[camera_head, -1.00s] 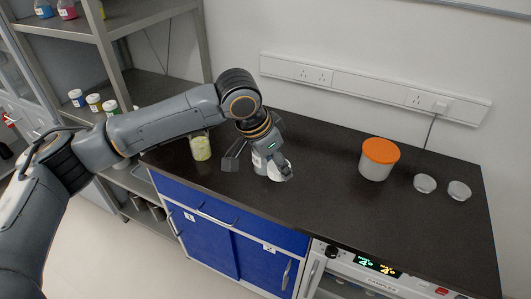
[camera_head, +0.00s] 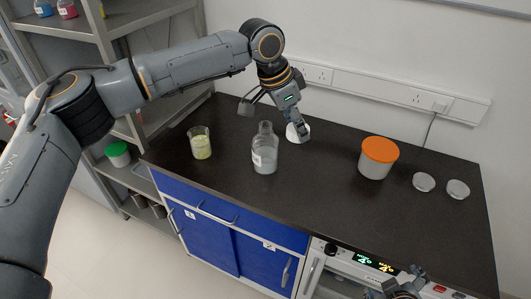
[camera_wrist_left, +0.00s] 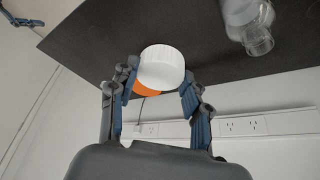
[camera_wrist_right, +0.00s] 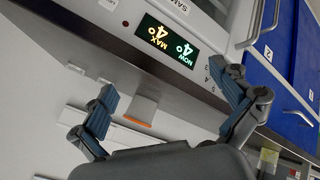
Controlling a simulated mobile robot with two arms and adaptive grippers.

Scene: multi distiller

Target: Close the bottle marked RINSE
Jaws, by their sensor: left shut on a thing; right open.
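A clear bottle (camera_head: 265,155) with an open neck and a small pale label stands upright on the dark bench; I cannot read the label. Its neck also shows in the left wrist view (camera_wrist_left: 255,38). My left gripper (camera_head: 297,132) is shut on a white ribbed cap (camera_wrist_left: 162,66), held between its fingers. It is behind and to the right of the bottle, apart from it. The cap (camera_head: 291,133) is partly hidden by the fingers. My right gripper (camera_wrist_right: 170,92) is open and empty in front of the appliance; part of it shows at the bottom of the head view (camera_head: 402,289).
A beaker of yellowish liquid (camera_head: 201,147) stands left of the bottle. A tub with an orange lid (camera_head: 377,158) and two pale round discs (camera_head: 424,182) (camera_head: 458,190) are at the right. The bench (camera_head: 325,190) is clear between bottle and tub.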

